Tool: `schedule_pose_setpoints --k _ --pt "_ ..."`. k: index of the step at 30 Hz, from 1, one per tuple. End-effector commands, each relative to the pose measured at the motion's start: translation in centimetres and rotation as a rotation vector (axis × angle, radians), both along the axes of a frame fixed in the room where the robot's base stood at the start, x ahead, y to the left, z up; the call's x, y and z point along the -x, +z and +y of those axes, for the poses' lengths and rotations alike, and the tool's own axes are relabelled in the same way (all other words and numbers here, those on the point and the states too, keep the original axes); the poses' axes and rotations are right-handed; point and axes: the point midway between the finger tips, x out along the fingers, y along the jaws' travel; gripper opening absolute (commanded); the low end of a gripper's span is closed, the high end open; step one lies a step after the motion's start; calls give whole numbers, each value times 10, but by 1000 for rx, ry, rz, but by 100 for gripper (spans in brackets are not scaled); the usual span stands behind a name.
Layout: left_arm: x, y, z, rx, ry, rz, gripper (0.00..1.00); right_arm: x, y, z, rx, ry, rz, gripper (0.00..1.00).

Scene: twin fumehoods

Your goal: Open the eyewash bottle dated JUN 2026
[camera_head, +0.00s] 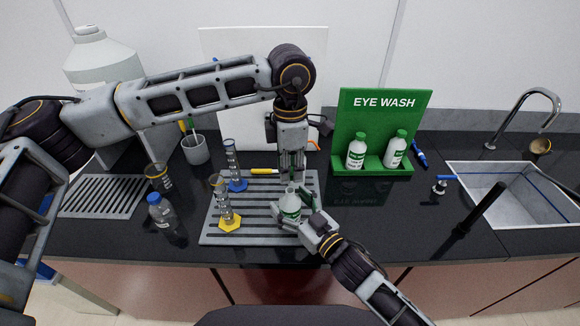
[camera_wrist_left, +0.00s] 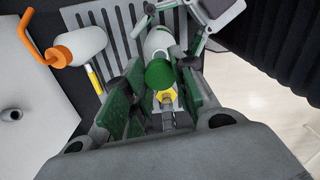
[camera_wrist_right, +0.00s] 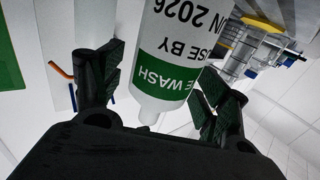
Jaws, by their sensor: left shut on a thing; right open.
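A white eyewash bottle (camera_head: 290,207) with a green label band stands on the grey slatted mat (camera_head: 213,236). In the right wrist view its label (camera_wrist_right: 190,30) reads "USE BY" and "N 2026", with the month partly cut off; its white tip shows without a cap. My right gripper (camera_head: 305,224) is open, with its fingers on either side of the bottle in its wrist view. My left gripper (camera_head: 291,177) is just above the bottle, pointing down, shut on a green cap (camera_wrist_left: 160,73). The white bottle (camera_wrist_left: 158,42) shows beyond the cap.
Two more eyewash bottles (camera_head: 356,152) (camera_head: 395,150) stand in the green EYE WASH holder (camera_head: 386,108). Glass cylinders on blue (camera_head: 238,185) and yellow (camera_head: 229,222) bases stand left on the mat. A blue-capped bottle (camera_head: 161,212) is further left. A sink (camera_head: 520,190) is at the right.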

Motion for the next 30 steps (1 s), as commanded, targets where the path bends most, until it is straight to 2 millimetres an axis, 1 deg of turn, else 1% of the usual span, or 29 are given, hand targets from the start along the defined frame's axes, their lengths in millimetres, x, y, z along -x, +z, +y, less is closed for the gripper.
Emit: schedule_pose_setpoints --k 7,30 --pt "0 0 0 0 0 0 0 9 -1 -7 0 0 1 75" --pt "0 0 0 0 0 0 0 52 -1 -39 0 0 2 75"
